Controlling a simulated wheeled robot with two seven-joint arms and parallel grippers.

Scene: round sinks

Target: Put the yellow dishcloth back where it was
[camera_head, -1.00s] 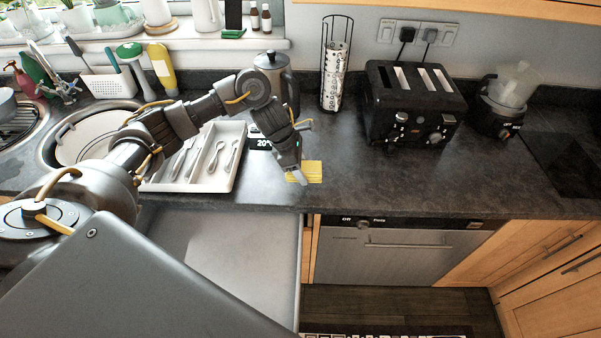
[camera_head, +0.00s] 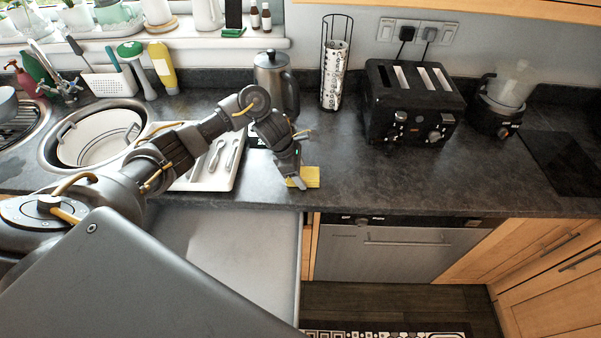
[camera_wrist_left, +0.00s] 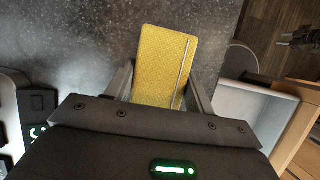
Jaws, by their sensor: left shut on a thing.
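The yellow dishcloth (camera_head: 309,177) is a small flat folded piece at the counter's front part, right of the cutlery tray. My left gripper (camera_head: 295,183) is over its left part, pointing down. In the left wrist view the dishcloth (camera_wrist_left: 165,62) lies between the two fingers of my left gripper (camera_wrist_left: 162,88), which are shut on it. Its far end sticks out beyond the fingertips. I cannot tell whether the dishcloth touches the counter. My right gripper is not in view.
A white cutlery tray (camera_head: 222,172) stands left of the gripper, and a steel pot (camera_head: 275,80) behind it. A black toaster (camera_head: 412,105) stands to the right. The counter (camera_head: 400,180) in front of it is clear.

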